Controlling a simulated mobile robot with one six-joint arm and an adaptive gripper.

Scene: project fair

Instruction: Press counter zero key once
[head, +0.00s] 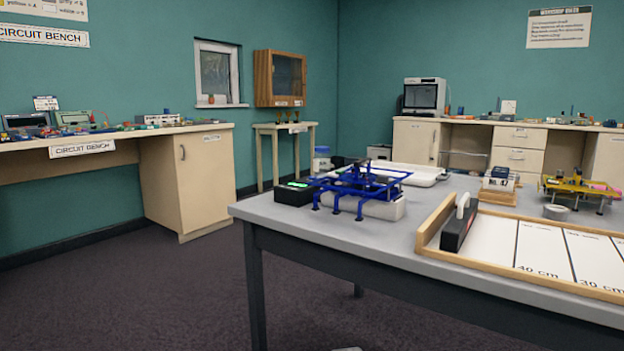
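A black box with lit green marks on top (295,192) sits at the near left corner of the grey table (390,236). It may be the counter, but no zero key can be made out at this size. A blue frame (360,186) on a white base (378,209) stands just right of the black box and partly overlaps it in view. My gripper is not in view, so nothing shows it touching anything.
A wood-edged board marked in cm (542,243) lies on the table's right, with a dark block with a pale handle (459,222) at its left end. A yellow-framed device (580,188) stands behind. Dark carpet (160,295) is clear between the table and the circuit bench (187,175).

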